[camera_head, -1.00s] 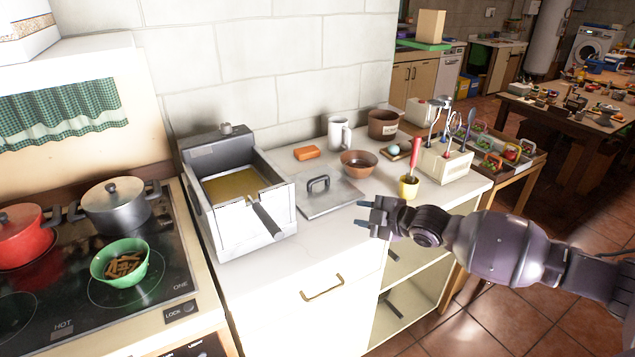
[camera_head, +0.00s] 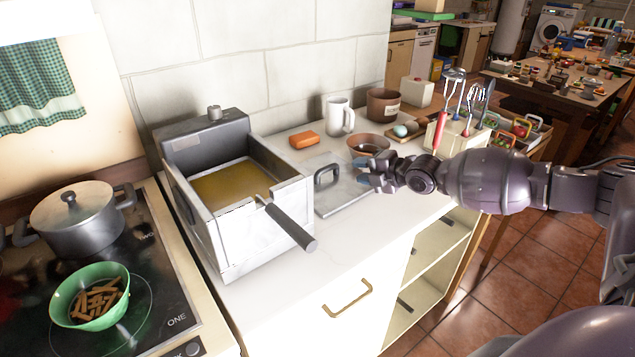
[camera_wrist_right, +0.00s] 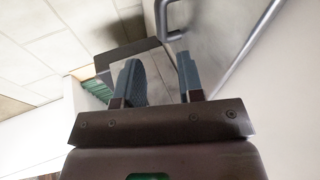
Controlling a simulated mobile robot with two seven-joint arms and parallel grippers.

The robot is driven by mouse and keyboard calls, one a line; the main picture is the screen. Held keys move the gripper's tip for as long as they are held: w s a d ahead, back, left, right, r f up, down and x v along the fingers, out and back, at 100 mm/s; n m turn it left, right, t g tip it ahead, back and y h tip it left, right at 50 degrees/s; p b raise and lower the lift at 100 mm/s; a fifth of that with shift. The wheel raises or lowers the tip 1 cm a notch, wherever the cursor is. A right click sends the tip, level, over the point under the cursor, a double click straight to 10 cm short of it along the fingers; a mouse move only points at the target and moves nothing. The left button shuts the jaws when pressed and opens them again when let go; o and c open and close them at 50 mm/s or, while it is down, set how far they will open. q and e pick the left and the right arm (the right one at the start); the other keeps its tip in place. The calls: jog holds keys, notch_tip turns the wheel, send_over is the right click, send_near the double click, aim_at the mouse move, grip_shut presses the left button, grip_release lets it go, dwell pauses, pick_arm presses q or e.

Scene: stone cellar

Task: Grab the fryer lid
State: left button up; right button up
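The fryer lid is a flat grey metal plate (camera_head: 343,198) with a dark arched handle (camera_head: 326,173). It lies on the white counter just right of the fryer (camera_head: 228,225). My right gripper (camera_head: 363,176) is open and empty, just right of the handle and above the lid's right part, apart from the handle. In the right wrist view the two fingers (camera_wrist_right: 162,78) are spread with nothing between them. The lid's handle (camera_wrist_right: 168,22) shows beyond the fingertips, near the top. My left gripper is not in view.
The fryer holds yellow oil and a basket whose dark handle (camera_head: 290,224) juts toward the front. Behind the lid are an orange block (camera_head: 304,140), a white mug (camera_head: 339,116) and a brown bowl (camera_head: 369,146). A utensil holder (camera_head: 455,138) stands right. The front counter strip is clear.

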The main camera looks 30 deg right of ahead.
aim_at(329, 169)
jog(key=shift+b+x, duration=0.65)
jog(key=shift+x, duration=1.95)
jog(key=b+x, duration=0.1)
jog(key=x, duration=0.4)
jog(key=shift+a+f, duration=0.15)
jog(key=shift+f, duration=0.05)
jog(key=shift+s+r, duration=0.1)
grip_shut()
